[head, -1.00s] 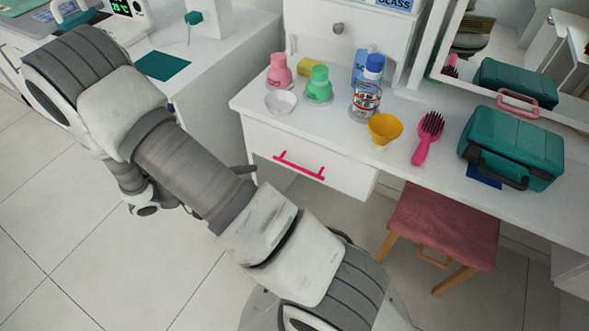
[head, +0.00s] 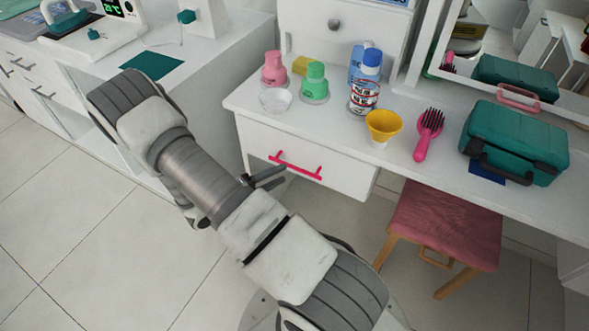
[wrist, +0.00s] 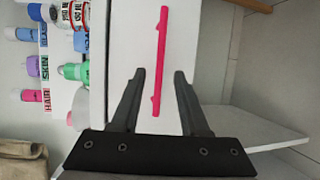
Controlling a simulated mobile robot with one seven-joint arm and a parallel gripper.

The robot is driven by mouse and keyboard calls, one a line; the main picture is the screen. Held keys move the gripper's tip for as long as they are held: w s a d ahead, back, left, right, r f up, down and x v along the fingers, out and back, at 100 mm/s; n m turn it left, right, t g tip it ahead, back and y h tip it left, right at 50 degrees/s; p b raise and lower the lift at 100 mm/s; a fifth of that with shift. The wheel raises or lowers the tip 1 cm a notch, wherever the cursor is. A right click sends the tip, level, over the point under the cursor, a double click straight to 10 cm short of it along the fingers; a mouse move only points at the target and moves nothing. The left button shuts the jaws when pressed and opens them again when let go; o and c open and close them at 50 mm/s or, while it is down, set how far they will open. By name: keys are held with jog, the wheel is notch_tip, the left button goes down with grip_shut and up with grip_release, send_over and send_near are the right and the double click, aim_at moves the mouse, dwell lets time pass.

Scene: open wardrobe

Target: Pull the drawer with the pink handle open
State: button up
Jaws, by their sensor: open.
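The drawer (head: 256,147) is a white front under the white tabletop and looks shut. Its pink bar handle (head: 296,165) runs across the front in the head view. In the wrist view the pink handle (wrist: 160,62) stands upright in the picture on the white drawer front (wrist: 203,45). My gripper (wrist: 160,74) is open and empty there, with the handle's lower end showing between its two dark fingers. In the head view my gripper (head: 270,177) is at the left end of the handle, partly hidden by my arm. Contact with the handle cannot be told.
Bottles and a yellow funnel (head: 383,125) stand on the white tabletop (head: 335,125) above the drawer. A pink hairbrush (head: 428,133) and a teal case (head: 515,142) are to the right. A red-topped stool (head: 443,222) stands below. The tiled floor in front is clear.

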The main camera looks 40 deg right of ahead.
aim_at(294, 167)
jog(key=d, duration=0.3)
jog(key=d+f, duration=0.1)
jog(key=d, duration=0.2)
jog(key=shift+d+f+b, duration=0.1)
jog(key=shift+d+b, duration=0.05)
jog(key=shift+b, duration=0.25)
jog(key=shift+c, duration=0.2)
grip_shut()
dwell(0.8)
